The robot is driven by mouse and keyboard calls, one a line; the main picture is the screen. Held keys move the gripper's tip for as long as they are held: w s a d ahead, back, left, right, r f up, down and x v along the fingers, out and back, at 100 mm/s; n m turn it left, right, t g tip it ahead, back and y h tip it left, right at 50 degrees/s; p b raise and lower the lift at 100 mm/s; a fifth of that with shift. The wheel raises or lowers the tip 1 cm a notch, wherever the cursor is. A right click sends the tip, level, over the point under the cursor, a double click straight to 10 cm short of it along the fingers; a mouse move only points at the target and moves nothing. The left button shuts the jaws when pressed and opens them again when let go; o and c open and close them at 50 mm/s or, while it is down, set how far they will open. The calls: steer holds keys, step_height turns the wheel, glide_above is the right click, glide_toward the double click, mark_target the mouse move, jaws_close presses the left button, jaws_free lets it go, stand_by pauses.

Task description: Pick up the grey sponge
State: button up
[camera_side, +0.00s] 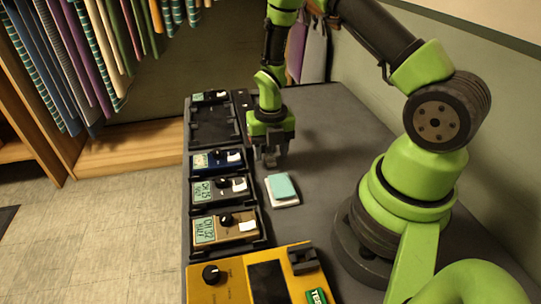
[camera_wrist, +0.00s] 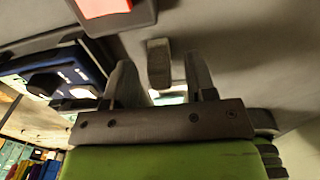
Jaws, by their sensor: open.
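My gripper (camera_side: 271,160) points down, low over the dark table, just right of the row of devices in the side view. In the wrist view its two fingers (camera_wrist: 159,78) stand apart, with a gap between them. A small grey block (camera_wrist: 158,52), which looks like the grey sponge, shows between and slightly beyond the fingertips. I cannot tell whether it touches either finger. In the side view my gripper covers that spot, and I cannot make out the sponge there.
A white pad with a teal top (camera_side: 283,186) lies close to my gripper. Blue (camera_side: 217,160), grey (camera_side: 218,189) and tan (camera_side: 224,228) devices sit in black holders at the left. A yellow unit (camera_side: 236,275) stands at the front. The table's right side is mostly clear.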

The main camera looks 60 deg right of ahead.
steer(key=shift+f, duration=0.5)
jaws_close()
